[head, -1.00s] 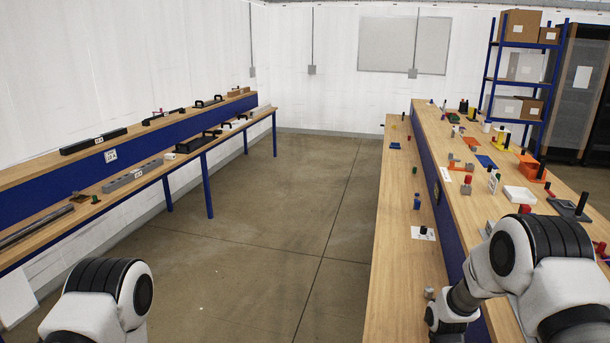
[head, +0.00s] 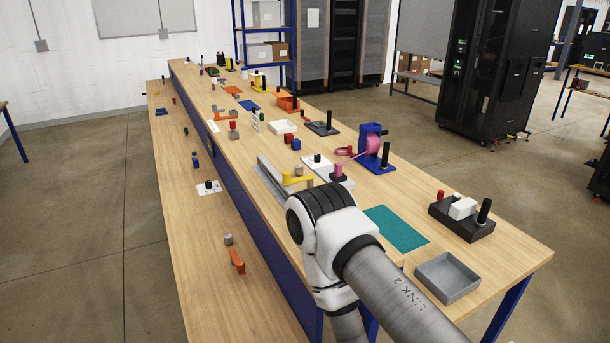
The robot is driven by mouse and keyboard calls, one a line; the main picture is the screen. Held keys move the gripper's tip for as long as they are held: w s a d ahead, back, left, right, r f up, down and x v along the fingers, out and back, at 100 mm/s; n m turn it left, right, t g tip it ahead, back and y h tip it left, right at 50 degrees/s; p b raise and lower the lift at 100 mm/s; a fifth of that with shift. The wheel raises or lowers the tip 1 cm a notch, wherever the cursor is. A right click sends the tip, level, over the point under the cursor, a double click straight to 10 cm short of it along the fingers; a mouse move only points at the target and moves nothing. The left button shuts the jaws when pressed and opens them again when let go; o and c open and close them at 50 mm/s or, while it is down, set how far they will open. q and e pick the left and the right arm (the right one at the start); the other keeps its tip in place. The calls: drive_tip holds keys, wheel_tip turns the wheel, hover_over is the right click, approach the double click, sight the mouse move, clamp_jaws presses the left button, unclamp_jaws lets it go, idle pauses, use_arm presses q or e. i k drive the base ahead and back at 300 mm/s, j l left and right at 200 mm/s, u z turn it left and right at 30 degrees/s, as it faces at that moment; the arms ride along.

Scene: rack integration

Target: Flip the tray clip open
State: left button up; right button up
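I cannot pick out the tray clip for certain at this distance. A shallow grey tray (head: 456,284) lies at the near right corner of the workbench, and a small white tray (head: 284,127) lies farther back. A small orange part (head: 237,261) lies on the lower front shelf beside a grey block (head: 228,239). My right arm reaches over the near part of the bench and hides what is below it. Its gripper is not in view, and neither is my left gripper.
The long wooden workbench (head: 510,247) carries a teal mat (head: 396,228), a black fixture with posts (head: 462,217), a blue stand with a pink strap (head: 371,147) and several small parts. A black rack cabinet (head: 490,70) stands beyond. The floor left of the bench is clear.

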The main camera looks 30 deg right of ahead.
sight(287, 180)
drive_tip(key=z, duration=0.9)
